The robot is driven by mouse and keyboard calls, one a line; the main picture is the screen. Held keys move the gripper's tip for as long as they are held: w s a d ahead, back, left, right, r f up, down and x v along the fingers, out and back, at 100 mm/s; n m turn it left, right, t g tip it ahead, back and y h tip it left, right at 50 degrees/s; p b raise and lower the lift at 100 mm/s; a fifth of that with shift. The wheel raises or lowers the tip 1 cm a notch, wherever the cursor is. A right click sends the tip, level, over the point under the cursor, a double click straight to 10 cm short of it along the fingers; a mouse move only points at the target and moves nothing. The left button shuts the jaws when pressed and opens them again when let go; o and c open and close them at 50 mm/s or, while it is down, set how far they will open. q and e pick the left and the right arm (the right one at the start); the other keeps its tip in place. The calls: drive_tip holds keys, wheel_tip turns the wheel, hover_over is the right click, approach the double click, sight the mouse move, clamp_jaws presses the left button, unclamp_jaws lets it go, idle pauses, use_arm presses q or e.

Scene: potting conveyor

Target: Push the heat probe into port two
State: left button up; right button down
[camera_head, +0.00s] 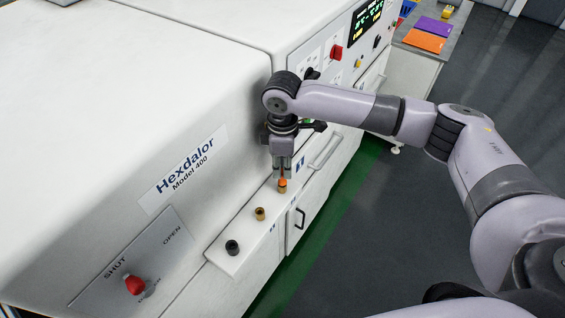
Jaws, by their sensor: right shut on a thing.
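My right gripper (283,168) points down over the far end of a narrow white ledge on the machine's side. It is shut on the heat probe, whose orange part (282,182) shows just below the fingertips. The probe's lower end is at the farthest brass port (282,190); how deep it sits, I cannot tell. A second brass port (260,214) stands open in the middle of the ledge. A black port or cap (232,247) is at the near end. Small blue labels are beside the ports, too small to read surely. My left gripper is out of view.
The white machine (90,90) marked Hexdalor Model 400 fills the left. A red knob (135,285) sits on its SHUT/OPEN plate. A door handle (325,152) juts out beyond the ledge. A side table (425,48) with coloured folders stands at the back. The floor on the right is clear.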

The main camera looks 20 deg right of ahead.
drive_tip(key=shift+f, duration=0.35)
drive_tip(key=c, duration=1.5)
unclamp_jaws()
drive_tip(key=shift+o, duration=0.2)
wheel_tip(320, 180, up, 12)
